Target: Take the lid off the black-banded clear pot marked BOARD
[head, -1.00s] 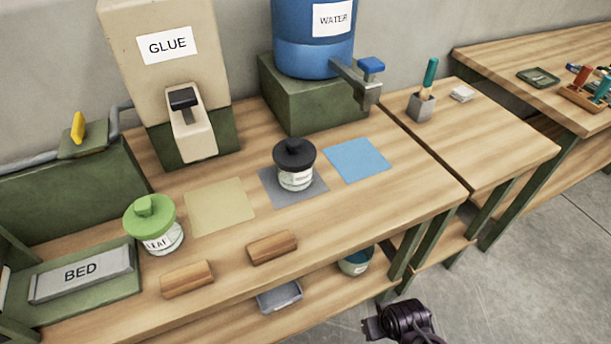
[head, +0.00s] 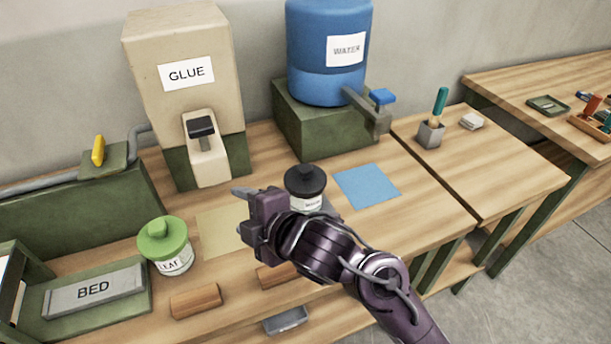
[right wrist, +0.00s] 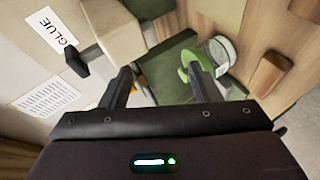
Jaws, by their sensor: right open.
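The lid sits on the pot. The pot's small label is too blurred to read, and my right forearm hides its lower part. My right gripper (head: 241,212) is open and empty, left of this pot and above the bench, apart from the lid. In the right wrist view its two fingers (right wrist: 160,86) are spread, and the black-lidded pot does not show there. My left gripper is not in view.
A green-lidded pot (head: 164,243) marked LEAF stands to the left; it also shows in the right wrist view (right wrist: 205,62). The GLUE dispenser (head: 185,110) and WATER barrel (head: 318,70) stand behind. A wooden block (head: 195,301) lies in front. The blue mat (head: 367,186) is clear.

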